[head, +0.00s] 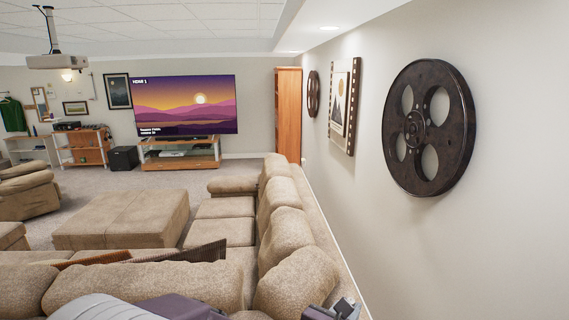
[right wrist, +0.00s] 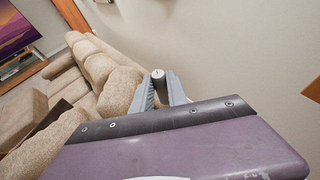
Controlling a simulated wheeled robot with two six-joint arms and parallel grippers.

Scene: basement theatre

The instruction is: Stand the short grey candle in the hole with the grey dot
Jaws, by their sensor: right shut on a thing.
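A short grey candle (right wrist: 158,80) with a pale round top stands between the fingers of my right gripper (right wrist: 162,92) in the right wrist view. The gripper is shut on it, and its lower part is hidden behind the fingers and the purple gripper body. In the head view only a bit of my right gripper (head: 343,308) shows at the bottom edge, near the back of the sofa and the wall. The hole with the grey dot is in neither view. My left gripper is not in view.
A beige sofa (head: 285,222) with bulky cushions runs along the right wall, with a narrow ledge behind it. A large dark film reel (head: 429,165) hangs on that wall. An ottoman (head: 125,218) and a television (head: 186,105) are farther off. Carpet shows beyond the sofa.

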